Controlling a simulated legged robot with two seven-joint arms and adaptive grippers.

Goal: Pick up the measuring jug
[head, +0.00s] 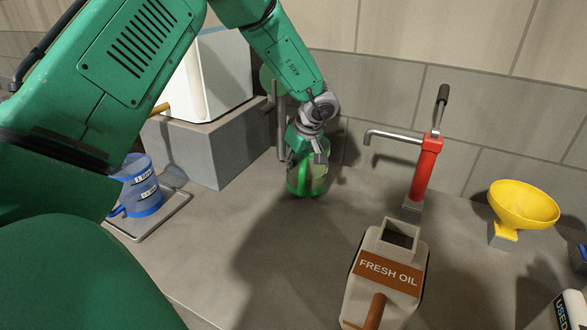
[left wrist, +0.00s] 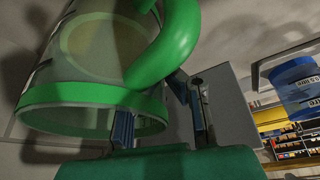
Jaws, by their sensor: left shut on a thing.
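The measuring jug (head: 305,184) is clear with green rims and a thick green handle. It is at the back middle of the counter in the head view. My left gripper (head: 318,155) comes down on it from above and partly hides it. In the left wrist view the jug (left wrist: 95,75) fills the upper left, and my left gripper (left wrist: 160,125) has its fingers on either side of the green handle (left wrist: 165,50), shut on it. I cannot tell whether the jug's base touches the counter. My right gripper is not in view.
A blue labelled vessel (head: 140,185) stands on a grey tray (head: 165,222) at left. A grey block (head: 205,150) carries a white container (head: 215,75). A red hand pump (head: 424,170), a yellow funnel (head: 523,205) and a fresh oil can (head: 385,275) stand to the right. The middle counter is clear.

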